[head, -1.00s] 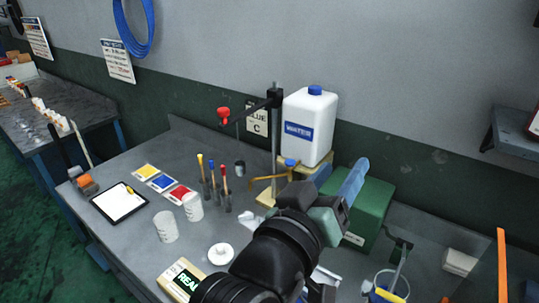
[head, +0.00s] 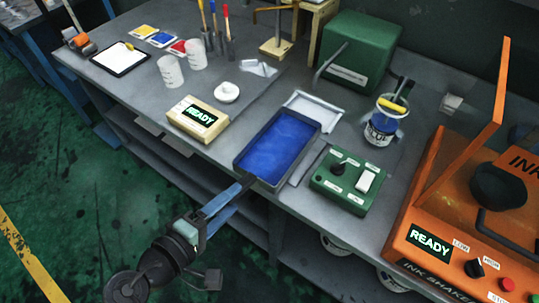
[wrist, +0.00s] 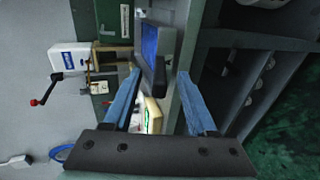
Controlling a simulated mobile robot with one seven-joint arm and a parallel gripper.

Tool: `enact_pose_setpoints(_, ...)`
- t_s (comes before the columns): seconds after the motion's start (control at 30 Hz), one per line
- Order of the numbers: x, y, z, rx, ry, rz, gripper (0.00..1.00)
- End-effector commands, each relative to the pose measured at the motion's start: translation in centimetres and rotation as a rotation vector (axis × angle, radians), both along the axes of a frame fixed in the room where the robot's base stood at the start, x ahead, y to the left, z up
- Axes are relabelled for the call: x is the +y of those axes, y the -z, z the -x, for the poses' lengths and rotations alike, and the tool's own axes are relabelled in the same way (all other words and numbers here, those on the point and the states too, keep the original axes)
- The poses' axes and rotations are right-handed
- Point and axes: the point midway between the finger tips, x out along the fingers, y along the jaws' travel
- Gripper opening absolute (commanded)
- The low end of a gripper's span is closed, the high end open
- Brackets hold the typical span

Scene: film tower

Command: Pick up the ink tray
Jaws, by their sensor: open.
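The ink tray (head: 298,160) is a dark, shallow rectangular tray filled with blue ink, at the front edge of the grey workbench. It also shows in the wrist view (wrist: 168,48), just past the fingertips. My gripper (head: 248,181) reaches in from the lower left, its blue fingers at the tray's near end. In the wrist view my gripper (wrist: 160,74) is open, and the tray's near end lies in line with the gap between the fingers. I cannot tell whether a finger touches it.
A box reading READY (head: 198,119) stands left of the tray. A green switch box (head: 340,183) is close on the right, with a blue ink can (head: 381,130) behind it. A green machine (head: 358,55) stands at the back. An orange ink shaker (head: 440,225) fills the right.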

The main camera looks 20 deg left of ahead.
Motion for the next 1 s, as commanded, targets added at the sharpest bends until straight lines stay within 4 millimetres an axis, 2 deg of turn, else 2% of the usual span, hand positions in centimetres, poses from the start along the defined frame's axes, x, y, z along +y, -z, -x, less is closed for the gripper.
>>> enact_pose_setpoints(0.1, -0.4, 0.5, -1.3, 0.0, 0.002, -0.002, 0.57)
enact_pose_setpoints(0.27, -0.8, 0.8, -2.2, -0.001, 0.001, -0.002, 0.57)
enact_pose_setpoints(0.6, -2.1, 2.3, -6.1, 0.0, 0.001, -0.002, 0.57)
enact_pose_setpoints(0.87, -2.2, 2.5, -6.3, 0.0, 0.0, -0.003, 0.57)
enact_pose_setpoints(1.0, -2.2, 2.4, -6.3, 0.0, 0.0, -0.003, 0.32)
